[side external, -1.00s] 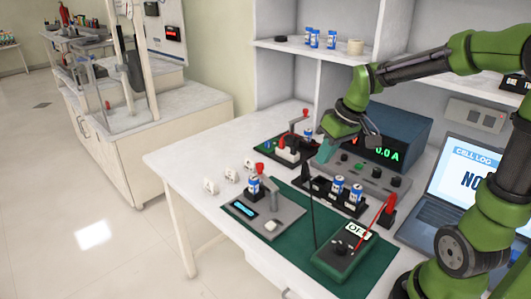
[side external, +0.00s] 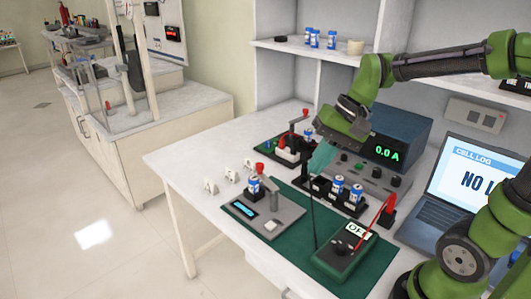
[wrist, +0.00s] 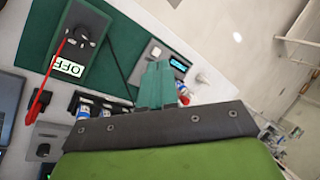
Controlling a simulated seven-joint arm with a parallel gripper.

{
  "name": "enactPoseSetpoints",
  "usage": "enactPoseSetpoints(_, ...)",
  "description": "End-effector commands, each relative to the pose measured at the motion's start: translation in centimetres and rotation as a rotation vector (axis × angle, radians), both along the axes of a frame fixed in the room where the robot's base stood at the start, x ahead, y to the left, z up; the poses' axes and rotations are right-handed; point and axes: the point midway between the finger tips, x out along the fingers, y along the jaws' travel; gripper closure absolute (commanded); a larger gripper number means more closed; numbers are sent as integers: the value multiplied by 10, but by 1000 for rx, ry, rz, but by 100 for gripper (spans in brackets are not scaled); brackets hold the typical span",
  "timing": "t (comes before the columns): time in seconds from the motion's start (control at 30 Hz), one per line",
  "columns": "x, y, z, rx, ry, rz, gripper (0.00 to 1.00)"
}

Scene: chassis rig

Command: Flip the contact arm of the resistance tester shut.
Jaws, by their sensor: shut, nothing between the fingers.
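The resistance tester appears to be the grey box (side external: 262,222) with a blue display, on the green mat's left end; it also shows in the wrist view (wrist: 152,52). A blue-and-white cell (side external: 254,185) stands at its back left corner. A red knob (side external: 260,167), seemingly the contact arm's end, shows just above the cell; the arm's exact angle is hard to tell. My gripper (side external: 316,170) has its teal fingers together, empty, pointing down, apart from the tester and to its right. In the wrist view the fingers (wrist: 157,66) partly cover the tester's near side.
A black rack (side external: 340,198) with cells stands right of the tester. A green meter marked OFF (side external: 343,256), with red and black leads, lies on the green mat (side external: 295,262). A power supply (side external: 395,140) stands behind, a laptop (side external: 470,190) at right. White clips (side external: 230,177) lie left.

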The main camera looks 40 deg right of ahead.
Motion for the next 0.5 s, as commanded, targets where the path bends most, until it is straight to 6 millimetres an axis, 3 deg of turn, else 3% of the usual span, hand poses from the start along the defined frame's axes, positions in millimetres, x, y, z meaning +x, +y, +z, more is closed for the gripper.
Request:
enactPoseSetpoints(0.27,73,-33,-30,402,330,-244,100)
enactPoseSetpoints(0.5,128,-86,-69,802,535,-440,100)
